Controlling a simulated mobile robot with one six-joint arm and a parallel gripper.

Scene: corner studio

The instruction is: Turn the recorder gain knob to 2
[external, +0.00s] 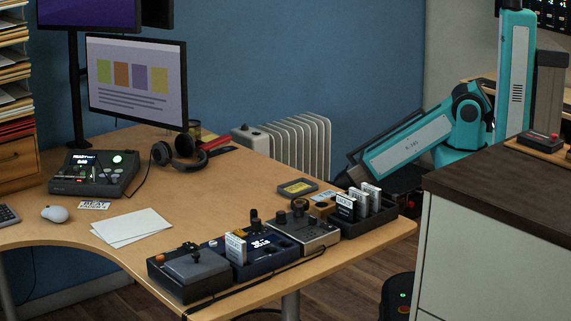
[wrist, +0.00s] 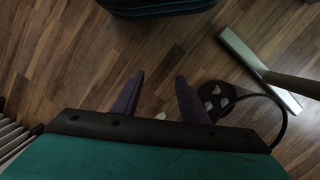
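A grey device with knobs on its top (external: 312,232) stands near the right end of the wooden desk; it looks like the recorder. One dark knob (external: 281,217) and a larger dark knob (external: 299,206) show on it. Their markings and settings are too small to read. My teal and grey arm reaches down from the right, with its end beyond the desk's right back edge. In the wrist view my gripper (wrist: 159,77) is open and empty, its two dark fingers apart above the wooden floor. The recorder does not show in the wrist view.
A dark tray of upright cards (external: 380,213) stands right of the device. A blue device with a small screen (external: 273,258) and a black box with a lever (external: 188,285) stand left. A cabinet (external: 490,240) is at right. A white radiator (external: 298,143) stands behind the desk.

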